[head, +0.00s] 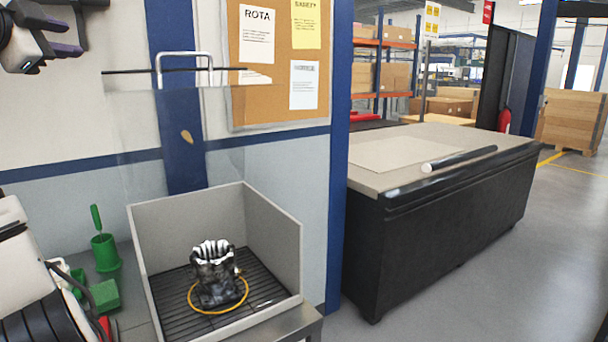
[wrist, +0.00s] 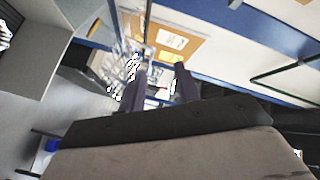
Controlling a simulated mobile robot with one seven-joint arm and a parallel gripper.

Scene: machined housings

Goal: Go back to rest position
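My gripper (head: 75,38) is at the top left of the head view, high in front of the wall and well apart from the booth. Its two dark purple fingers are apart with nothing between them. They also show apart in the wrist view (wrist: 161,70). A dark, mottled housing (head: 214,274) with a jagged, bright white upper rim stands on the black grate inside a grey open-fronted booth (head: 273,235). A yellow ring (head: 193,302) on the grate surrounds its base.
A clear panel with a top handle (head: 183,55) stands behind the booth. A green pot (head: 105,252) and green block (head: 105,294) sit left of it. A black cabinet bench (head: 450,220) carries a dark bar (head: 460,159). Floor at right is clear.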

